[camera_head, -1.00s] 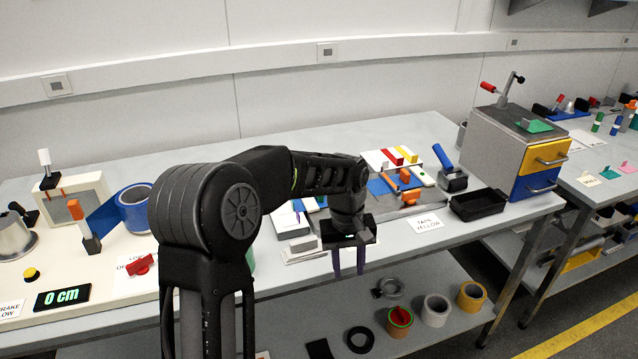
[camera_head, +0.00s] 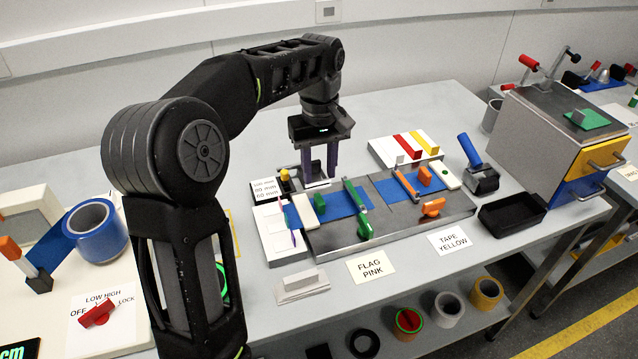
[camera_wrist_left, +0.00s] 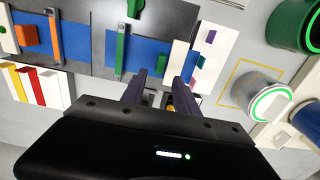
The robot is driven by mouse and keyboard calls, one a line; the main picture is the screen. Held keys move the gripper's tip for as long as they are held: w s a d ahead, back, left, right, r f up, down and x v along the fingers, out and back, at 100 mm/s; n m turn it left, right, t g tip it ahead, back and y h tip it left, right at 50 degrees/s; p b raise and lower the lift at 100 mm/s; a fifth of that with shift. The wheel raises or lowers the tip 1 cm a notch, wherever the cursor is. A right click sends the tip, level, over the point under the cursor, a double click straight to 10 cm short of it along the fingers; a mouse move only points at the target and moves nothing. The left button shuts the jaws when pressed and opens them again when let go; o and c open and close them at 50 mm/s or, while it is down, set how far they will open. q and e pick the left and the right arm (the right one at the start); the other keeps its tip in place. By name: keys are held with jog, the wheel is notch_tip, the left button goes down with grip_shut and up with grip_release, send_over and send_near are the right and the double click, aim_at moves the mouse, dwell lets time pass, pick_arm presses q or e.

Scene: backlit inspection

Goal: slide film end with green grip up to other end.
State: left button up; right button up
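A dark plate (camera_head: 330,238) on the bench carries two flat blue film pieces, a left one (camera_head: 332,203) and a right one (camera_head: 391,188), with bare plate between them. A green bar (camera_head: 357,195) lies across the left film and a green block (camera_head: 365,230) is by its front end. An orange bar (camera_head: 405,185) lies across the right film, near an orange block (camera_head: 425,176). My left gripper (camera_head: 319,180) points down at the plate's back left, apart from the green bar. Its fingers (camera_wrist_left: 159,92) are spread and empty. My right gripper is out of view.
A white block (camera_head: 272,232) stands left of the plate, with a yellow-topped knob (camera_head: 284,175) behind it. A white board with red and yellow strips (camera_head: 406,146) is behind. A blue-handled tool (camera_head: 475,165) and black tray (camera_head: 512,213) stand right.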

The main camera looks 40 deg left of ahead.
aim_at(320, 198)
pick_arm(q)
jog(key=shift+s+d, duration=0.1)
jog(key=shift+s, duration=0.05)
jog(key=shift+f, duration=3.9)
jog(key=shift+c, duration=0.4)
grip_shut()
